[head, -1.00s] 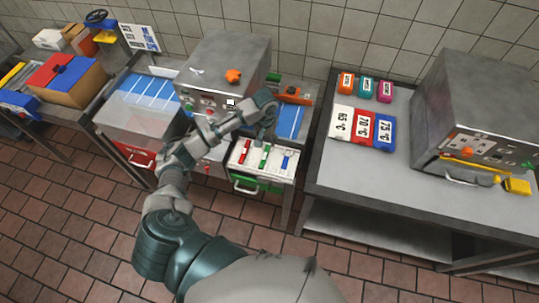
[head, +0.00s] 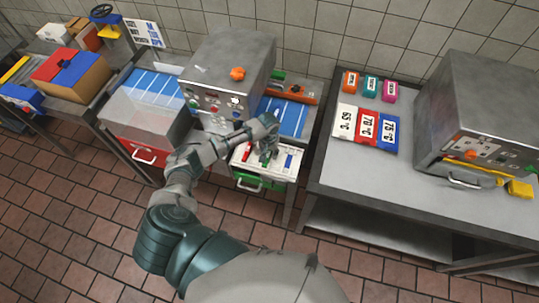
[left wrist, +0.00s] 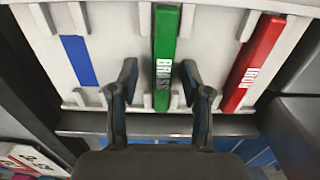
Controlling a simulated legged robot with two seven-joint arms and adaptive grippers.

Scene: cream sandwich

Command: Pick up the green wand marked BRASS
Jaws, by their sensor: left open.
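The green wand marked BRASS (left wrist: 165,50) lies in a white slotted tray, and its label shows in the left wrist view. In the head view the white tray (head: 238,169) sits in front of the middle machine, with the green wand largely hidden by my gripper. My left gripper (head: 268,152) is open over the tray. In the left wrist view its fingers (left wrist: 158,70) appear on either side of the green wand; I cannot tell the height gap. My right gripper is not in view.
The grey metal machine (head: 226,75) stands directly behind the tray. A red-fronted open drawer (head: 143,153) is to the left. Tiled floor is clear in front.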

